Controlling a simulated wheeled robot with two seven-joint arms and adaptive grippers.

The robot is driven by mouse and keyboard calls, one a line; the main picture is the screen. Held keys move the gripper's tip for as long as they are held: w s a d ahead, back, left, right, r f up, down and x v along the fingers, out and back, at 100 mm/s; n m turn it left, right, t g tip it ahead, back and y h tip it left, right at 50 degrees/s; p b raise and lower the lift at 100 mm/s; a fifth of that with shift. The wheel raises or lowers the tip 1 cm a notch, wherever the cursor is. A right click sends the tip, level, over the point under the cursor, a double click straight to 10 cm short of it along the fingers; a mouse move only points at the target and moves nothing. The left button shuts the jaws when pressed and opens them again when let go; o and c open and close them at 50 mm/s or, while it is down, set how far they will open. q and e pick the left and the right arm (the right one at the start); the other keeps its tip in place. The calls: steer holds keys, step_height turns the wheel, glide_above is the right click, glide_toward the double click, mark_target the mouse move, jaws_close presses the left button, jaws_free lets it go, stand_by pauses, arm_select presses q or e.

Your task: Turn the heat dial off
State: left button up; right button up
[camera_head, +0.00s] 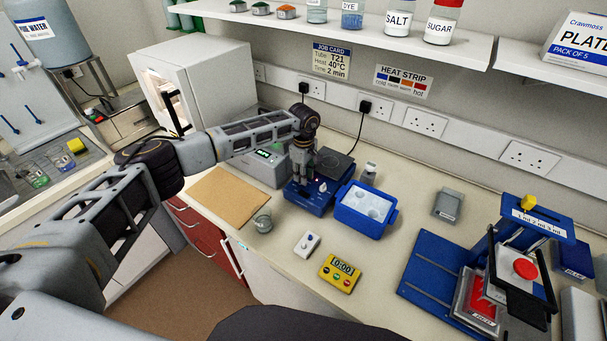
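A blue hot-plate unit (306,196) with a dark square top plate (336,164) stands on the bench near the wall. A small pale knob (322,187), which looks like its heat dial, shows on the front; its setting is too small to read. My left gripper (305,181) points down over the left part of this unit, close beside the knob. It hides part of the unit, and I cannot tell whether it touches it. The finger gap is not clear. My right gripper is not in view.
A blue ice tub (348,216) stands right of the unit, and a grey instrument (264,168) stands behind left. A brown board (228,198), a glass beaker (262,222) and a yellow timer (340,273) lie nearer. A blue stand (432,274) is at right.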

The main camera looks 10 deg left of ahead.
arm_select(q)
jaws_close()
steer(key=shift+f+n+b, duration=0.1)
steer(key=shift+n+b, duration=1.35)
steer(key=shift+n, duration=0.45)
steer(key=n+b, duration=0.2)
steer(key=n, duration=0.3)
steer(key=n+b, duration=0.2)
steer(key=n, duration=0.2)
steer(key=n+b, duration=0.1)
steer(key=n, duration=0.3)
steer(key=shift+n, duration=0.6)
steer(key=shift+r, duration=0.2)
